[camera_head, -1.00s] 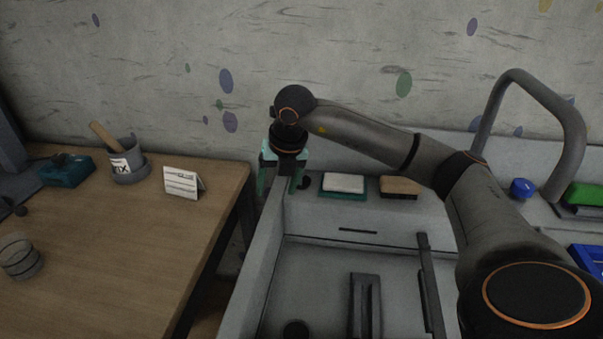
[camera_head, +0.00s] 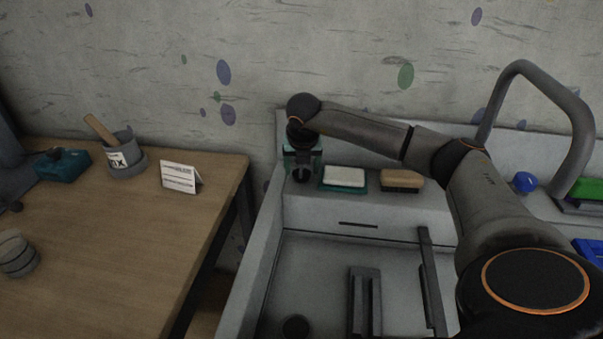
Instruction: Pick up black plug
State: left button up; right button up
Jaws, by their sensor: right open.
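The black plug (camera_head: 301,175) looks like a small dark round piece on the back-left ledge of the grey sink, just left of the white sponge. My left gripper is not in view.
A white sponge on a teal tray (camera_head: 343,188) and a brown brush (camera_head: 402,180) sit close right on the ledge. A dark round spot (camera_head: 295,327) is on the sink floor (camera_head: 315,275). A wooden table (camera_head: 120,235) stands to the left.

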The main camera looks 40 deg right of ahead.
jog(key=shift+x, duration=1.2)
jog(key=c, duration=1.1)
jog(key=shift+r, duration=0.15)
